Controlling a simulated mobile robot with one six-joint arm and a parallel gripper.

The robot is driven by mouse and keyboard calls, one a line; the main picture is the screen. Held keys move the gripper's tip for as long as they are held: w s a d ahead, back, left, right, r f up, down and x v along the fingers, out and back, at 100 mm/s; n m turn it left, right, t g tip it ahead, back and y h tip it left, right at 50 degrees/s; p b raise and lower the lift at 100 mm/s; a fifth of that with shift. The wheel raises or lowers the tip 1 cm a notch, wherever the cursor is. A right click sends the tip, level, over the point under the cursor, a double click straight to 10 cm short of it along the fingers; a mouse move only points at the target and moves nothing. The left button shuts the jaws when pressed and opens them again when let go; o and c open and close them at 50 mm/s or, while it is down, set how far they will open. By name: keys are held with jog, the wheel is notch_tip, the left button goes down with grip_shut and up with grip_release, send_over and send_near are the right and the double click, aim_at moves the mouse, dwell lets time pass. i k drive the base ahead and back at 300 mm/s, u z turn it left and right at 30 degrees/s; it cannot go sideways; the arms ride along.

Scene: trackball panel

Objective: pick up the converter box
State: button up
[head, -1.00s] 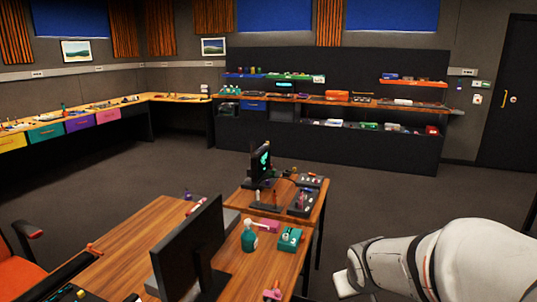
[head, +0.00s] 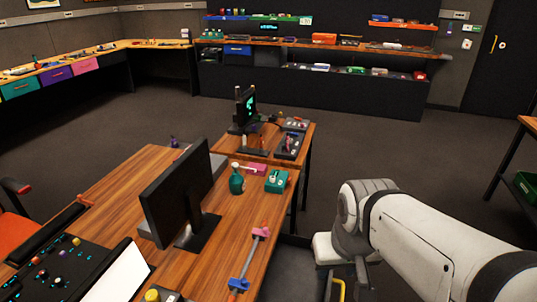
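No box in view is marked as the converter box, so I cannot tell which it is. A small teal box (head: 276,181) with pale parts on top sits at the right edge of the wooden desk (head: 245,208). A pink item (head: 252,168) and a green bottle (head: 237,180) stand just left of it. My white arm comes in from the lower right. Its end hangs low, right of the desk, at the picture's bottom edge. A yellow part (head: 339,288) shows there, perhaps of my gripper; its fingers cannot be made out.
A black monitor (head: 178,196) stands on the desk. A blue and pink clamp-like tool (head: 250,258) lies near the right edge. A control panel (head: 52,266) is at lower left. Behind are a wall bench (head: 300,41) and open floor. Another table (head: 528,122) stands at right.

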aim_at(276, 182)
jog(key=z, duration=1.9)
jog(key=i, duration=1.9)
jog(key=u, duration=3.05)
